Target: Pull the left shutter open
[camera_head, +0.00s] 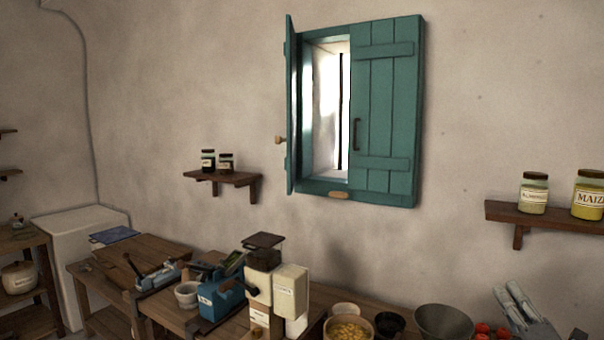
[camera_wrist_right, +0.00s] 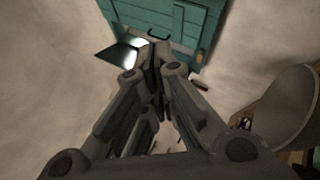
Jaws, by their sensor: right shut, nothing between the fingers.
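The left shutter (camera_head: 290,110) is a teal panel seen almost edge-on, swung out from the window frame, with a small wooden knob (camera_head: 279,140) on it. The right shutter (camera_head: 380,110) lies flat across its half of the window and has a dark handle (camera_head: 357,134). Bright light shows through the open left half. In the right wrist view, my right gripper (camera_wrist_right: 155,50) is shut and empty, its fingertips pointing toward the lower part of the teal window; I cannot tell the gap to it. My left gripper is not in view.
A small shelf with two jars (camera_head: 220,178) is left of the window; a jar shelf (camera_head: 540,215) is at right. Below, the worktop holds a grinder, canisters (camera_head: 290,290), and a grey bowl (camera_head: 443,322).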

